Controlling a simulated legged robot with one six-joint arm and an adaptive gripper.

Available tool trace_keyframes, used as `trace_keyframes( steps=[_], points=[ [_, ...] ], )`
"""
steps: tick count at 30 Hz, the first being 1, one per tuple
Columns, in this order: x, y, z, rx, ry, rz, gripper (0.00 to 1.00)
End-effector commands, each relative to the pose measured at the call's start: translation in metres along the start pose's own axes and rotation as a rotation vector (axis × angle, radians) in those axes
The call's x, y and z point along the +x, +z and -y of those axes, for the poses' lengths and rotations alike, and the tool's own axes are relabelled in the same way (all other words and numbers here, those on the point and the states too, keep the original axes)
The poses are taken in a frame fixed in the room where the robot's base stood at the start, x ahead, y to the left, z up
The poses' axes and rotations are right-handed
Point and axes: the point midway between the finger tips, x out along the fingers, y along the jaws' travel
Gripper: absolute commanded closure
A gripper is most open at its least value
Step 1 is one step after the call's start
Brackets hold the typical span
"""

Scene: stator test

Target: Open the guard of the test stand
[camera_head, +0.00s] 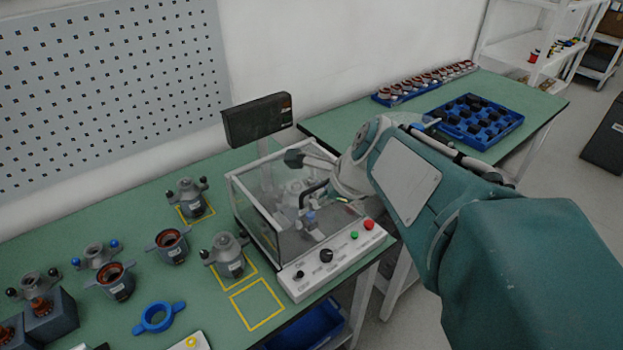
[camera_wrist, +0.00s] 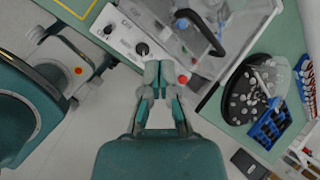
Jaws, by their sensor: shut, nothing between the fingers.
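The test stand (camera_head: 283,254) stands on the green bench. Its guard (camera_head: 245,190) is a clear box with a pale frame, and it looks closed over grey parts inside. A black bar handle (camera_head: 313,192) sits at the front of the guard; in the wrist view the handle (camera_wrist: 205,35) is up and right of my fingertips. My gripper (camera_wrist: 161,68) is shut and empty, apart from the handle in the picture and over the control panel (camera_wrist: 122,32), close to the red button (camera_wrist: 183,79). In the head view my fingers are hard to make out beside my arm.
A dark display (camera_head: 257,119) stands behind the test stand. Several stator parts (camera_head: 228,255) and a blue ring (camera_head: 158,317) lie to the left. A second bench at the back right carries a blue tray (camera_head: 477,122). A blue bin (camera_head: 308,325) is below.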

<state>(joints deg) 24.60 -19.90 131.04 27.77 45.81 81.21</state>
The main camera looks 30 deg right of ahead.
Motion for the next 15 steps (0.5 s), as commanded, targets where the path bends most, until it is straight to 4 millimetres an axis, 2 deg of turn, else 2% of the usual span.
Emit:
trace_keyframes(
  steps=[1, 3, 6, 10, 15],
  points=[
    [0.004, -0.009, 0.012, 0.162, -0.009, 0.006, 1.00],
    [0.008, -0.019, 0.027, 0.376, -0.023, 0.022, 1.00],
    [0.011, -0.032, 0.043, 0.624, -0.040, 0.043, 1.00],
    [0.014, -0.042, 0.054, 0.801, -0.051, 0.061, 1.00],
    [0.022, -0.043, 0.057, 0.841, -0.051, 0.066, 1.00]
  ],
)
